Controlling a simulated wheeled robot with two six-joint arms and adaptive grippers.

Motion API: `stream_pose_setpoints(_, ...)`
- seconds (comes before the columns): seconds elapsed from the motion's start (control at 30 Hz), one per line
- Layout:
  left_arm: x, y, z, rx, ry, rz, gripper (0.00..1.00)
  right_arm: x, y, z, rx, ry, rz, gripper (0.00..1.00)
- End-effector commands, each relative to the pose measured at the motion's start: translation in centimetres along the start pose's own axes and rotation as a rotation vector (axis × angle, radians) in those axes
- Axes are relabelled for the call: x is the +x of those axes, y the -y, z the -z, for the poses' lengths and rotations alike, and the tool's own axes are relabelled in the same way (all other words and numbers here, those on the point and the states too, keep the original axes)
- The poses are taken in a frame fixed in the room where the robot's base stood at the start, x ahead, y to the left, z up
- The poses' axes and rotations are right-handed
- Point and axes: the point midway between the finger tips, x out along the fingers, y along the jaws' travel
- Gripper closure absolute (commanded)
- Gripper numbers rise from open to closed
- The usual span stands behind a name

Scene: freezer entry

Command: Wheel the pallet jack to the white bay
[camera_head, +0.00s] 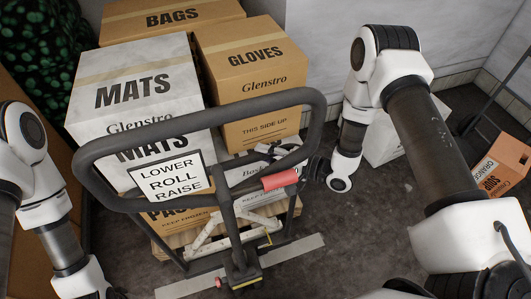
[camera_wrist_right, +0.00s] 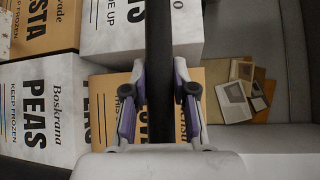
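The pallet jack's dark looped handle (camera_head: 200,118) stands in the middle of the head view, with a red grip (camera_head: 280,180) and a sign (camera_head: 167,178) reading LOWER ROLL RAISE. Its post runs down to the floor, in front of a loaded pallet (camera_head: 172,240). My right gripper (camera_head: 316,168) is at the handle's right side. In the right wrist view its two fingers (camera_wrist_right: 160,90) lie on either side of the dark bar (camera_wrist_right: 160,40) and appear closed on it. My left gripper (camera_head: 118,293) is low at the left, mostly cut off. No white bay is recognisable.
An orange soup box (camera_head: 497,168) is at the right beside a dark frame. A pale wall is behind. Dark floor (camera_head: 345,235) is clear at lower centre.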

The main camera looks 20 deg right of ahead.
Motion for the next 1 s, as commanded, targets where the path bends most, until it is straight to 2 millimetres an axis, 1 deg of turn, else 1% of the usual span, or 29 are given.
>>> stream_pose_setpoints(0.17,0.0,0.0,0.0,0.0,0.0,0.0,0.48,-0.1,-0.2,-0.1,0.001,-0.001,-0.003,1.0)
stream_pose_setpoints(0.4,0.0,0.0,0.0,0.0,0.0,0.0,0.48,-2.1,-0.9,-2.2,0.008,0.004,-0.009,1.0)
stream_pose_setpoints(0.63,0.1,0.0,0.0,0.0,0.0,0.0,0.48,-2.1,-1.1,-2.3,0.006,0.005,-0.013,1.0)
stream_pose_setpoints(0.67,0.1,0.0,0.0,0.0,0.0,0.0,0.48,-2.1,-1.1,-2.2,0.006,0.004,-0.013,0.7)
stream_pose_setpoints(0.7,0.1,0.0,0.0,0.0,0.001,0.0,0.48,-2.1,-1.0,-2.2,0.005,0.004,-0.012,0.56)
stream_pose_setpoints(0.73,0.1,0.0,0.0,0.0,0.001,0.0,0.48,-2.0,-1.0,-2.2,0.004,0.004,-0.011,0.48)
stream_pose_setpoints(1.0,0.0,0.0,0.0,0.0,0.0,0.0,0.48,-2.0,-0.7,-1.9,-0.002,0.0,-0.003,0.48)
